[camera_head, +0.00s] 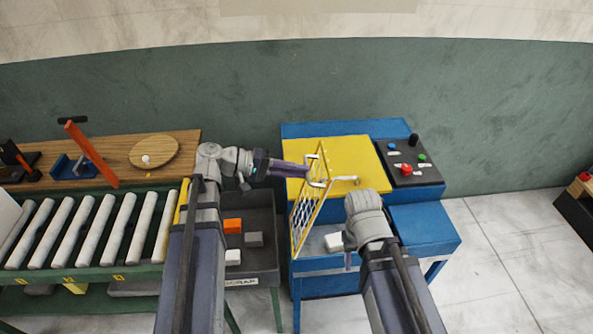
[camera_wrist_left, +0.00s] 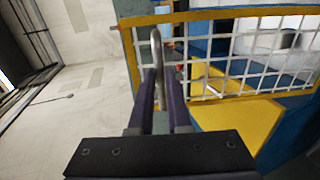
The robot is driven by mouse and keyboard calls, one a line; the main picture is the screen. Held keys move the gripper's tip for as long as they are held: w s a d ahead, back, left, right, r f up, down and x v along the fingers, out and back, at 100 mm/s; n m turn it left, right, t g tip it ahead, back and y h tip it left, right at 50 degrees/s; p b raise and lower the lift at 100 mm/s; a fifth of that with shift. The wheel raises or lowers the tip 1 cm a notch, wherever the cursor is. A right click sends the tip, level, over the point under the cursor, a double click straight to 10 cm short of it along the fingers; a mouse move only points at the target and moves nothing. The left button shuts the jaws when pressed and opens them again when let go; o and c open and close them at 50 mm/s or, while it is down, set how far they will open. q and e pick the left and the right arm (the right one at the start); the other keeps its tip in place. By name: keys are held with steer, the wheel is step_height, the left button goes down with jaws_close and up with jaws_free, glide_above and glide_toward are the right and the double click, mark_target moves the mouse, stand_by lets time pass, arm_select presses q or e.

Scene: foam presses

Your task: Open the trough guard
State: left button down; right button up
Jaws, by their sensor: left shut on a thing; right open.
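The trough guard (camera_head: 305,212) is a yellow frame with pale mesh on the blue press. In the head view it stands steeply tilted, seen nearly edge-on, with the trough beside it. In the left wrist view the guard's mesh (camera_wrist_left: 235,65) fills the upper right. My left gripper (camera_head: 306,173) reaches in from the left. In the left wrist view its purple fingers (camera_wrist_left: 158,95) are shut on the grey guard handle (camera_wrist_left: 157,50).
A white block (camera_head: 333,241) lies in the trough. The control box (camera_head: 407,162) with buttons is at the back right of the yellow top (camera_head: 350,160). A grey scrap bin (camera_head: 262,268) with several blocks stands left, beside a roller conveyor (camera_head: 90,232).

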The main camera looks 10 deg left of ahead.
arm_select(q)
steer(key=shift+s+f, duration=0.25)
steer(key=shift+f, duration=0.2)
steer(key=c, duration=1.1)
jaws_free()
steer(key=shift+o, duration=1.1)
steer(key=shift+w, duration=0.15)
steer(key=shift+r, duration=0.1)
steer(key=p+v, duration=0.2)
steer(key=v, duration=0.6)
